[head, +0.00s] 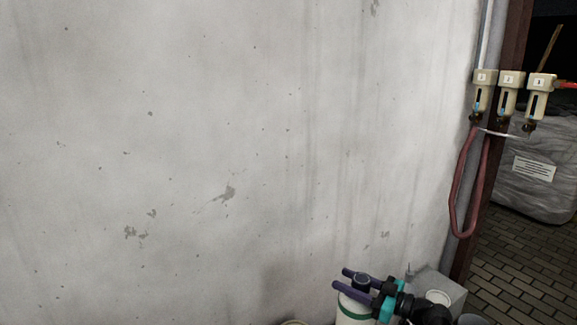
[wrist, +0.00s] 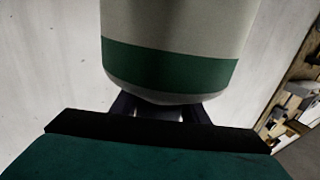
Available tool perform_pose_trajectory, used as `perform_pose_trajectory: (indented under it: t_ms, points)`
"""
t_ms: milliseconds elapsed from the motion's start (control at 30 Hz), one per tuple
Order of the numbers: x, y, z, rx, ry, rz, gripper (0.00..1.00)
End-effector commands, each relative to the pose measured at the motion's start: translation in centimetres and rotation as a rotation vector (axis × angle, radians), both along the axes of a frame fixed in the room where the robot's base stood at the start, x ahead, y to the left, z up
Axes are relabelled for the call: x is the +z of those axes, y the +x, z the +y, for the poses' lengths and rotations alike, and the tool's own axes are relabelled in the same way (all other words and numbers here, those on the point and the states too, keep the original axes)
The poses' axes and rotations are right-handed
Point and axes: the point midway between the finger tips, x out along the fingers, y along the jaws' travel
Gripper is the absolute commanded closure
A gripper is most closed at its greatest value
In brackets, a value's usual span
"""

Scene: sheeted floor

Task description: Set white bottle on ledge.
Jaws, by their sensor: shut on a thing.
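The white bottle (head: 352,309) has a green band and a dark cap and shows at the bottom edge of the head view, its lower part cut off. My gripper (head: 342,279) is shut on it near the top, with its dark fingers on either side. In the wrist view the bottle (wrist: 180,25) fills the upper middle, its green band and rounded end close to the fingers of my gripper (wrist: 160,112). I cannot make out a ledge for certain in either view.
A stained pale wall (head: 200,150) fills most of the head view. A grey box (head: 437,287) stands right of my gripper. Several beige filter units (head: 508,95) and a looped red hose (head: 460,190) hang at the right. A wrapped bale (head: 535,165) stands on the brick floor (head: 515,270) beyond.

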Motion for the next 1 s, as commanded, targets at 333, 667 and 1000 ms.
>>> perform_pose_trajectory:
  t_ms: [333, 667, 1000]
  points:
    - [3.3, 0.0, 0.0, 0.0, 0.004, -0.002, 1.0]
    - [5.8, -0.1, 0.0, 0.0, 0.003, -0.003, 1.0]
    - [7.1, -0.1, 0.0, 0.0, 0.002, -0.002, 1.0]
